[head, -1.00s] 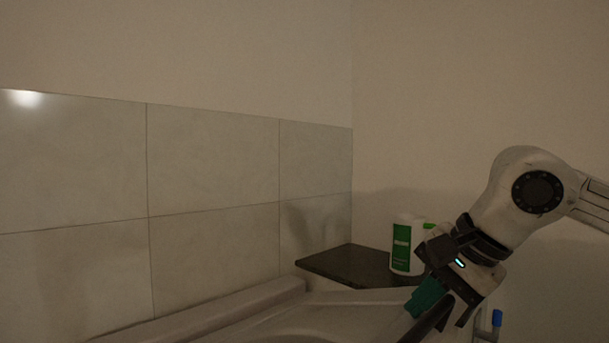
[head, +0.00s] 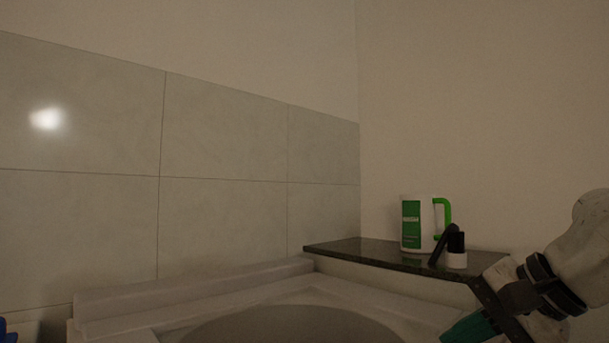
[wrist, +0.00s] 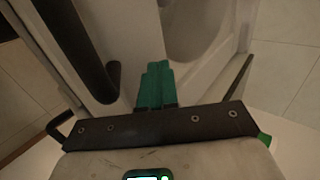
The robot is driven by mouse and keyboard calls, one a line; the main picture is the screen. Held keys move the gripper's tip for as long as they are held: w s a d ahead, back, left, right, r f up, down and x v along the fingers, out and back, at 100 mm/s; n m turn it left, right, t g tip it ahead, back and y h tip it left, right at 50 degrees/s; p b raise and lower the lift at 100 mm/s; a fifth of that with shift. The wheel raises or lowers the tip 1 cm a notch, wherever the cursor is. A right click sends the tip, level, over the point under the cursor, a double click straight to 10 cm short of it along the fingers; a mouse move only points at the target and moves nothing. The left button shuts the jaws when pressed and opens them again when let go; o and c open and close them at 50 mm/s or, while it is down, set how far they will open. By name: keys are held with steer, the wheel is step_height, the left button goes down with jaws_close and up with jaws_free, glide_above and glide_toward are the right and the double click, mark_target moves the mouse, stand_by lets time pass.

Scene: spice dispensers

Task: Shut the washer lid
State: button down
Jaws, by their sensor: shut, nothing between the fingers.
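The pale washer (head: 190,311) fills the bottom of the head view, with a raised strip along its back edge. A rounded grey area (head: 290,325) shows in its top, cut off by the frame. I cannot tell which part is the lid or how far it stands open. My gripper (head: 462,334) is at the washer's right side, with green fingers pointing down and left. In the wrist view, the green fingers (wrist: 157,68) are together and empty, close to a pale panel with a rounded grey recess (wrist: 195,28). Contact cannot be told.
A dark shelf (head: 375,256) behind the washer carries a white and green bottle (head: 411,222) and a small black and white item (head: 457,260). A tiled wall (head: 225,225) stands behind. A dark bar (wrist: 80,45) lies left of the fingers in the wrist view.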

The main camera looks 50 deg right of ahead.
steer(key=shift+s+a+f+b, duration=0.15)
steer(key=shift+f+b, duration=0.35)
steer(key=shift+f, duration=0.35)
steer(key=shift+r, duration=0.45)
step_height(320, 180, up, 5)
steer(key=p, duration=0.2)
steer(key=shift+p, duration=0.35)
steer(key=s+f+p+v, duration=0.1)
steer(key=p+v, duration=0.1)
steer(key=v, duration=0.7)
steer(key=shift+s+r, duration=0.1)
steer(key=shift+r, duration=0.05)
